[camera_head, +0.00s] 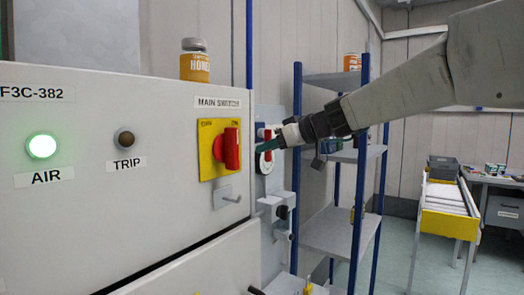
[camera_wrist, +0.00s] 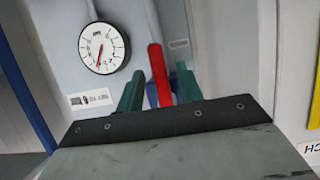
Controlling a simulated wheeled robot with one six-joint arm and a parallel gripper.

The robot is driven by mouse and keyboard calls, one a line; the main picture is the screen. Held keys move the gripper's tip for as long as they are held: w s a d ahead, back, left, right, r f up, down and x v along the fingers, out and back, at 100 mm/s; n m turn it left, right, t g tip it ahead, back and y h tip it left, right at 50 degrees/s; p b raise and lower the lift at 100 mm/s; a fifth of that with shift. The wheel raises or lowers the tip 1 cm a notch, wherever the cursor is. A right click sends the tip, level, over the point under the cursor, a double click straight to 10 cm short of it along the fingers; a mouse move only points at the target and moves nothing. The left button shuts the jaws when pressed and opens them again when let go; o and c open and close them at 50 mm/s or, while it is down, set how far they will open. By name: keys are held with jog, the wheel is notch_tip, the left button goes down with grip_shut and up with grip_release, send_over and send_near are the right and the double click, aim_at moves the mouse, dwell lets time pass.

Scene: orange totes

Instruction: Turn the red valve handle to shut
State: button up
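The red valve handle (camera_wrist: 158,72) is a narrow lever, nearly upright in the wrist view, in front of a pale panel. My gripper (camera_wrist: 161,76) has its two green fingers apart, one on each side of the lever in the picture. Whether a finger touches the lever, or how deep it sits between them, I cannot tell. In the head view my gripper (camera_head: 268,144) reaches in from the right to the panel beside the big cabinet. A small red part (camera_head: 268,134) shows there just beyond the fingers, partly hidden.
A round pressure gauge (camera_wrist: 102,47) is left of the lever in the wrist view. The grey cabinet (camera_head: 100,210) carries a red main switch (camera_head: 232,148) on a yellow plate, close to my gripper. A blue-post shelf (camera_head: 330,232) stands just behind the arm.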

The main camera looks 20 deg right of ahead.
jog(key=x, duration=0.3)
grip_shut()
jog(key=shift+w+d+n+t+h, duration=0.2)
jog(key=shift+n+h, duration=0.1)
jog(key=shift+n, duration=0.2)
jog(key=shift+w+d+n+t+h, duration=0.1)
jog(key=shift+d+n+t+h, duration=0.15)
jog(key=shift+n, duration=0.25)
grip_release()
jog(key=v, duration=0.7)
jog(key=shift+s+r, duration=0.2)
jog(key=shift+s, duration=0.15)
